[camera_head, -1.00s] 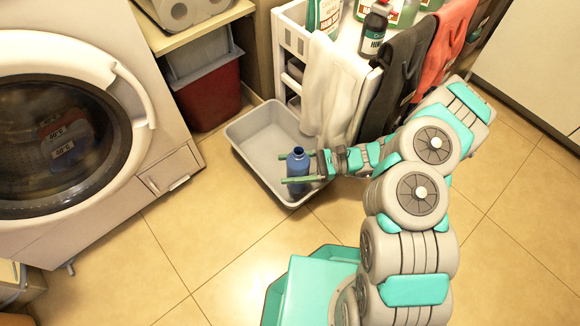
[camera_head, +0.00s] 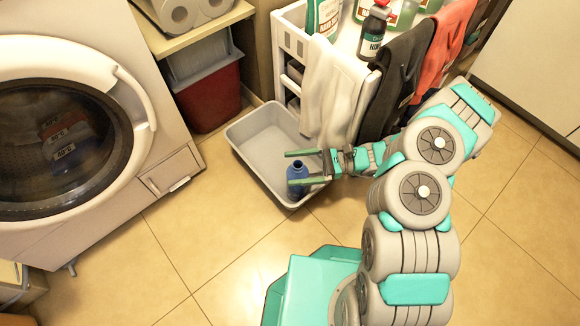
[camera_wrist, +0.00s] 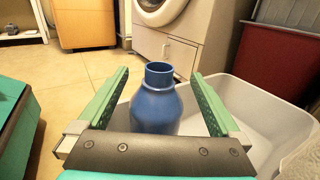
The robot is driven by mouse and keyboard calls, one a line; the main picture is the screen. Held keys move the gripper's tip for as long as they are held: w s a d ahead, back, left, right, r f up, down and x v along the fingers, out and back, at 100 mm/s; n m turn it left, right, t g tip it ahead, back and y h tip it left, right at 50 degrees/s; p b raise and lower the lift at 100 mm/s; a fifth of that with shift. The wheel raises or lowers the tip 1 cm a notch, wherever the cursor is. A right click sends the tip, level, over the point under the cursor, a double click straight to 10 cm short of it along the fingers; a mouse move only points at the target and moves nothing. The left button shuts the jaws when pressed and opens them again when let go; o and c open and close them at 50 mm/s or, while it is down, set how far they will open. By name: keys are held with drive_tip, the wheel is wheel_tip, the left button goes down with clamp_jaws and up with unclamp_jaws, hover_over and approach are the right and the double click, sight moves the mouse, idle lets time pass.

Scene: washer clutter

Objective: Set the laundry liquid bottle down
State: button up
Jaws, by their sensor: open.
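The blue laundry liquid bottle (camera_head: 297,180) stands upright at the front end of the grey tub (camera_head: 243,153), which is on the floor. Its open neck shows in the wrist view, where the bottle (camera_wrist: 156,105) is between my fingers. My gripper (camera_head: 288,168) is open, with one green finger on each side of the bottle. In the wrist view my gripper (camera_wrist: 163,88) shows a gap between each finger and the bottle. The bottle's base is hidden.
The washing machine (camera_head: 165,150) is at the left with its door closed. A white cart (camera_head: 290,38) with hanging towels (camera_head: 330,90) and bottles on top is close behind the tub. A red bin (camera_head: 210,98) stands under the shelf. The floor in front is clear.

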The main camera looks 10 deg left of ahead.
drive_tip(key=shift+p+v, duration=0.3)
drive_tip(key=shift+v, duration=2.5)
